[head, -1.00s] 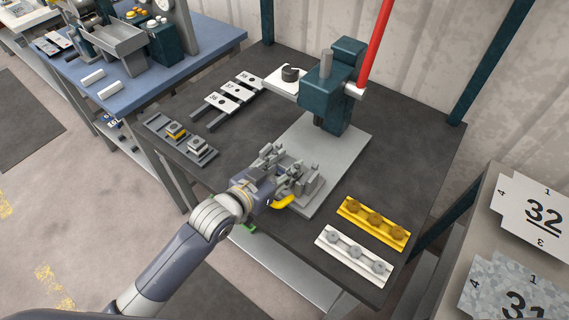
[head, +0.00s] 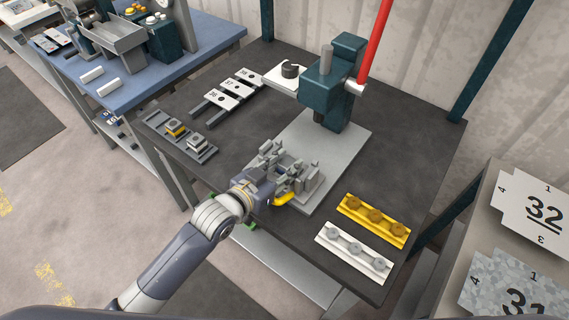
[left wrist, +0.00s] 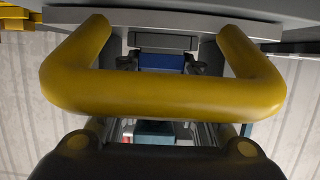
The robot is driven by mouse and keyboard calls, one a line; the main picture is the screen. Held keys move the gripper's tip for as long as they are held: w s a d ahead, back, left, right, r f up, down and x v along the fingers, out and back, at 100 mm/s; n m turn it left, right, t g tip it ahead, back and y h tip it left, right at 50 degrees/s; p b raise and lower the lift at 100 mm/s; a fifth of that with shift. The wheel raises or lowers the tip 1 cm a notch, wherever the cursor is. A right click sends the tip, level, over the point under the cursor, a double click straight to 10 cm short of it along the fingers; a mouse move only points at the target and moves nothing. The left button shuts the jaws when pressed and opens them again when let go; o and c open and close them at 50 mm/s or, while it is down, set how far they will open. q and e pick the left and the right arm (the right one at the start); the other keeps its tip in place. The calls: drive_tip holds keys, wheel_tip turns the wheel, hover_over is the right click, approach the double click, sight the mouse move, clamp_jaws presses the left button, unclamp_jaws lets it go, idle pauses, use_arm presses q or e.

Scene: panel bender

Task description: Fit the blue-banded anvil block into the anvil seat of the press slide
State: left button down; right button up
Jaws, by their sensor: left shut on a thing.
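My left gripper (head: 270,186) reaches in from the left over the grey press slide assembly (head: 311,184) at the front of the base plate. In the left wrist view a blue band (left wrist: 161,62) shows between two dark fingertips. I take it as the anvil block, held in the shut gripper. The block is too small to make out in the head view. A thick yellow U-shaped bar (left wrist: 165,95) crosses in front of the wrist camera and hides much of the fingers. The anvil seat is hidden, so I cannot tell whether the block touches it. My right gripper is out of view.
A grey rack (head: 205,153) holds a yellow-banded block (head: 174,128) and a pale-banded block (head: 197,144). The teal press column (head: 335,85) and red lever (head: 375,45) stand behind. Yellow (head: 345,210) and white (head: 327,241) trays lie at right. Numbered plates (head: 243,90) lie at back left.

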use_arm(q)
drive_tip(key=c, duration=1.1)
unclamp_jaws()
drive_tip(key=shift+o, duration=0.2)
drive_tip(key=shift+f, duration=0.1)
drive_tip(key=v, duration=1.2)
